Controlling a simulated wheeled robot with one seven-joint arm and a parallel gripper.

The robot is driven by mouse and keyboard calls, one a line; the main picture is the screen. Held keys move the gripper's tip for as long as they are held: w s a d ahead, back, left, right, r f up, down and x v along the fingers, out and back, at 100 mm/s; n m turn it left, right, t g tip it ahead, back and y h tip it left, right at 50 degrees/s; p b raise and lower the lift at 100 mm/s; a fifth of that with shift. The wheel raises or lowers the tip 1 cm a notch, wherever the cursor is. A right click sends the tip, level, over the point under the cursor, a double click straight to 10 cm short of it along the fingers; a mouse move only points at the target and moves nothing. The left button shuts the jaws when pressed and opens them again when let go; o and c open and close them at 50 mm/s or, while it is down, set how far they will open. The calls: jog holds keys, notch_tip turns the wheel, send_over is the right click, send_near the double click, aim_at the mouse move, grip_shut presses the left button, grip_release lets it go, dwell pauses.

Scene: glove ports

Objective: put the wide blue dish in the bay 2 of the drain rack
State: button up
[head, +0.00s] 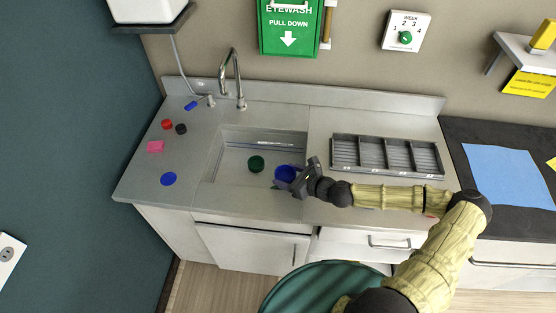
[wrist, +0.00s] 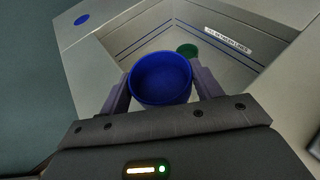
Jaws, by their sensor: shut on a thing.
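A round, open-topped blue dish (head: 284,171) is over the front right of the sink basin in the head view. My gripper (head: 296,182) is shut on it. In the wrist view the blue dish (wrist: 161,77) sits upright between the two fingers, its opening facing the camera, and looks empty. The grey drain rack (head: 387,138) stands on the counter to the right of the sink, apart from my gripper. Dividers split it into several bays side by side, which look empty. Their front labels are too small to read.
A green round dish (head: 256,163) lies in the sink basin (head: 228,160). A flat blue disc (head: 168,179), a pink block (head: 155,146), and red (head: 167,124) and black (head: 181,129) pieces lie on the left counter. The faucet (head: 237,80) rises behind the basin.

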jog(key=w+d+r+m+t+h, duration=0.1)
jog(key=d+m, duration=0.1)
jog(key=w+d+r+m+t+h, duration=0.1)
jog(key=d+r+h, duration=0.1)
jog(key=w+d+r+m+t+h, duration=0.2)
jog(key=d, duration=0.1)
jog(key=shift+m, duration=0.3)
jog(key=w+d+r+m+t+h, duration=0.1)
jog(key=w+d+r+m+h, duration=0.1)
jog(key=d+r+m+h, duration=0.6)
jog(key=f+n+b, duration=0.1)
jog(key=f+b, duration=0.2)
jog(key=b, duration=0.1)
jog(key=f+n+y+b, duration=0.1)
jog(key=f+b, duration=0.3)
jog(key=a+f+n+y+b, duration=0.1)
jog(key=f+b, duration=0.2)
jog(key=b, duration=0.1)
jog(key=shift+f, duration=0.4)
jog(key=shift+r, duration=0.1)
